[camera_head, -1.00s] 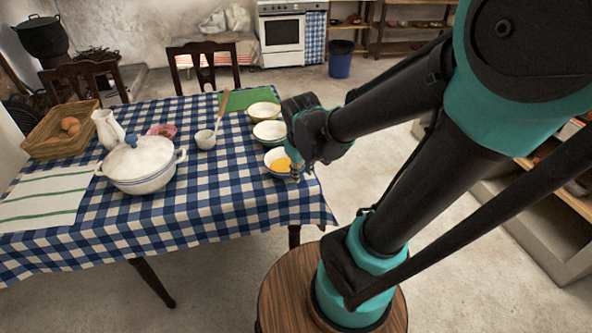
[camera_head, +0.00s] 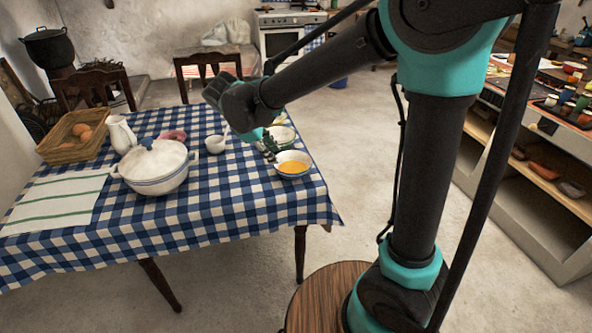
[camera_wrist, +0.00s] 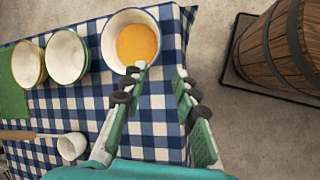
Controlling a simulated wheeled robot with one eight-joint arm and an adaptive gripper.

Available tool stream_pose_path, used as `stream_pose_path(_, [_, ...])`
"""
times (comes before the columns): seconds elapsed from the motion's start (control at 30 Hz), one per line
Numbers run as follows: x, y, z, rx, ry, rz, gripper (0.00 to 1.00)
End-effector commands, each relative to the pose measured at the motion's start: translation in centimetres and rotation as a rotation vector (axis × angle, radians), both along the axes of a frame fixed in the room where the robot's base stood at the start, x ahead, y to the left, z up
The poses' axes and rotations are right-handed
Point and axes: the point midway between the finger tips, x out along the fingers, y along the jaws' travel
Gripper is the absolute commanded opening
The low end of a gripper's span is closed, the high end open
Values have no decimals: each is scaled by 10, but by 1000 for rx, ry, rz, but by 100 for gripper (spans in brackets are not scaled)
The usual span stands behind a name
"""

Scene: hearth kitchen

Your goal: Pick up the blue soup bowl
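The blue-rimmed soup bowl (camera_head: 292,174) stands upright on the checked tablecloth near the table's right edge, with orange soup in it. In the wrist view the bowl (camera_wrist: 113,42) is at the top, ahead of the fingertips and a little left. My gripper (camera_head: 268,150) is just left of the bowl in the head view. In the wrist view my gripper (camera_wrist: 160,76) is open, with bare tablecloth between its fingers. The left fingertip overlaps the bowl's near rim in the picture; I cannot tell whether it touches.
A green-rimmed bowl (camera_wrist: 66,56) and a yellow-rimmed bowl (camera_wrist: 24,64) stand beside it. A white cup (camera_wrist: 72,147) and a lidded tureen (camera_head: 155,186) are also on the table. A wooden barrel (camera_wrist: 270,50) stands on the floor beyond the table edge.

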Motion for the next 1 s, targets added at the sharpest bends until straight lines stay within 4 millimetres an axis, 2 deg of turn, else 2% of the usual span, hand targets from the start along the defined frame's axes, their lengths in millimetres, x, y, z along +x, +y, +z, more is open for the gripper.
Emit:
stream_pose_path(0.1, [9,-10,-22,2,-1,-5,29])
stream_pose_path(0.4, [26,-31,-71,3,-1,-4,29])
stream_pose_path(0.73, [34,-40,-93,2,-1,-4,29])
stream_pose_path(1.0, [48,-52,-124,3,-1,-4,29])
